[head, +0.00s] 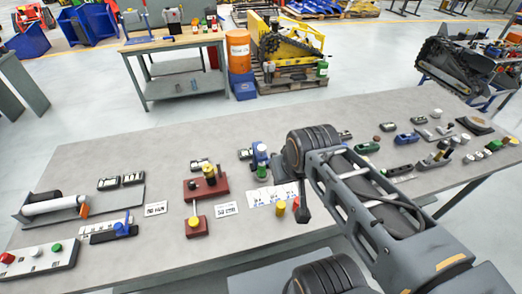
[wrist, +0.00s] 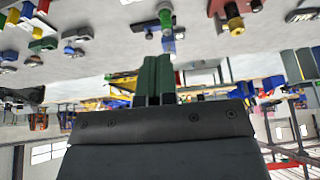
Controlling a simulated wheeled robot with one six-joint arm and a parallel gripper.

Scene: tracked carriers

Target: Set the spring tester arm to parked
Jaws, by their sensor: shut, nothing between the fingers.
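I cannot tell for sure which device is the spring tester. A small blue upright device (head: 260,158) with a green part at its foot stands mid-bench in the head view. A dark red base with a brass block (head: 206,182) lies left of it, and a smaller red base with a yellow knob (head: 196,226) lies nearer. My gripper (wrist: 155,58) is shut and empty in the wrist view, which looks upside down. A blue device (wrist: 168,38) shows just beyond its fingertips, apparently apart from them. In the head view my arm hides part of the bench, and the fingers are not clear.
A roller stand (head: 55,205), a button box (head: 38,258) and a blue-handled slide (head: 122,229) occupy the bench's left. Several small parts crowd its right. White label cards (head: 227,209) lie between devices. The bench's back left is bare.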

